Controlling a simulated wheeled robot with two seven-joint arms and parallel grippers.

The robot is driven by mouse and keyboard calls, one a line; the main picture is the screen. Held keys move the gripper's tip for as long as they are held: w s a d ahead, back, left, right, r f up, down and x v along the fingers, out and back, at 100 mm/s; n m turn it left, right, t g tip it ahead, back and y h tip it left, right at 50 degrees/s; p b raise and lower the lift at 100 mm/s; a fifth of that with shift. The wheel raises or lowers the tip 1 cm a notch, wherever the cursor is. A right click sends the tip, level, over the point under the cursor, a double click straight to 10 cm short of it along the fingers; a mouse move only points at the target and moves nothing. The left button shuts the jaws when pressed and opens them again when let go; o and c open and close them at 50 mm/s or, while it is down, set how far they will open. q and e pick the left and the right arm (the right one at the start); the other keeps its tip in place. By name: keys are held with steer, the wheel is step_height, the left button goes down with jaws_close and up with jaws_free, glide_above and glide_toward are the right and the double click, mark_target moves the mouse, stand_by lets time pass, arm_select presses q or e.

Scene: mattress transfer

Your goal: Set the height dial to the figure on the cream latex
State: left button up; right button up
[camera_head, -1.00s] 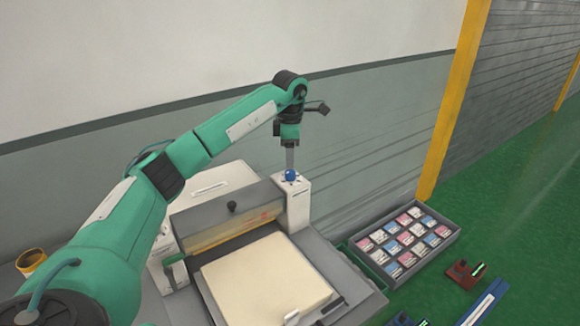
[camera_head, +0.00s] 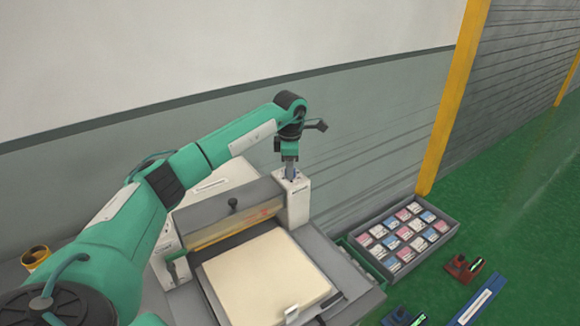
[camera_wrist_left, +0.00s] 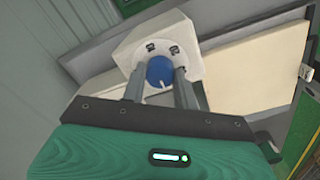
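The cream latex slab (camera_head: 262,272) lies flat on the bed of the grey machine (camera_head: 322,250). A small white tag (camera_head: 291,312) sits at its front edge; its figure is too small to read. The blue dial (camera_wrist_left: 160,72) is on top of a white housing (camera_head: 297,201) at the machine's back right corner. My left gripper (camera_head: 290,178) points down at the dial and mostly hides it in the head view. In the left wrist view its two fingers (camera_wrist_left: 160,78) are apart, one on each side of the dial; I see no clear grip. My right gripper is out of view.
A grey tray (camera_head: 447,232) of pink, white and blue cards stands right of the machine. A red block (camera_head: 460,267) and a blue strip (camera_head: 480,305) lie farther right. A yellow cup (camera_head: 36,257) is at the far left. The wall rises close behind.

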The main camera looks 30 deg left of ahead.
arm_select(q)
steer(key=shift+n, duration=0.3)
steer(key=n, duration=0.3)
steer(key=shift+n, duration=0.4)
steer(key=n, duration=0.4)
steer(key=shift+b, duration=0.35)
steer(key=shift+n, duration=1.5)
steer(key=shift+w+n, duration=0.1)
steer(key=shift+n, duration=0.2)
steer(key=o, duration=1)
